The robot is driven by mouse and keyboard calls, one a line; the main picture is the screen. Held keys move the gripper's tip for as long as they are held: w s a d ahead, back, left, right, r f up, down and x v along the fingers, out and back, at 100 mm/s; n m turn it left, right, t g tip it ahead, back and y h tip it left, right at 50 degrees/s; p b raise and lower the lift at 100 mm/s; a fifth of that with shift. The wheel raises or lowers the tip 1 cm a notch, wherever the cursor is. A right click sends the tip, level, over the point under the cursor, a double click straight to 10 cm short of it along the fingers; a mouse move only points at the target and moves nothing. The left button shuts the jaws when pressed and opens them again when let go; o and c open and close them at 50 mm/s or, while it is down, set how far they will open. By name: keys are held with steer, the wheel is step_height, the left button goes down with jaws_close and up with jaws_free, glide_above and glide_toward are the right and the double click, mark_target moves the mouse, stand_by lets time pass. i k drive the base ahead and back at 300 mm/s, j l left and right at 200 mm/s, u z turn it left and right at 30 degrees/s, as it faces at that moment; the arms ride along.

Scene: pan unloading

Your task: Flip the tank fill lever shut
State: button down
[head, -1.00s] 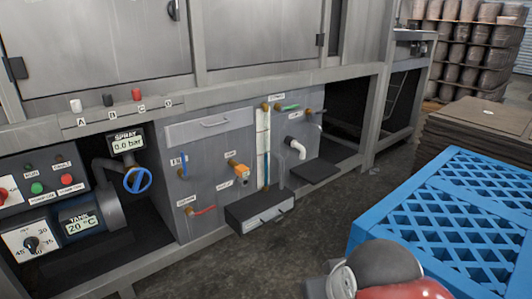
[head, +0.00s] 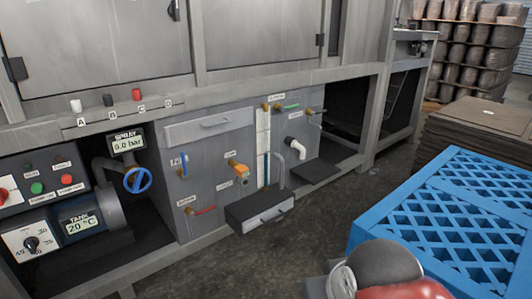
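A lever with a blue handle (head: 185,163) is on the grey panel, beside a small label that seems to read fill. The handle stands upright above a brass valve (head: 182,174). A clear sight tube (head: 266,165) with a blue column stands right of the orange valve (head: 239,169). My gripper is not in view; only a red and grey rounded part of my arm shows at the bottom edge, well apart from the panel.
A red lever (head: 204,211) lies level below the blue one, and a green lever (head: 291,107) is at upper right. A dark drawer box (head: 262,214) juts out from the panel. A blue pallet (head: 440,225) stands at right; the floor between is clear.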

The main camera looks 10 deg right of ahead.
mark_target(185, 175)
steer(key=i+j+u, duration=0.5)
steer(key=i, duration=0.2)
steer(key=i+j+z, duration=0.1)
steer(key=j, duration=0.2)
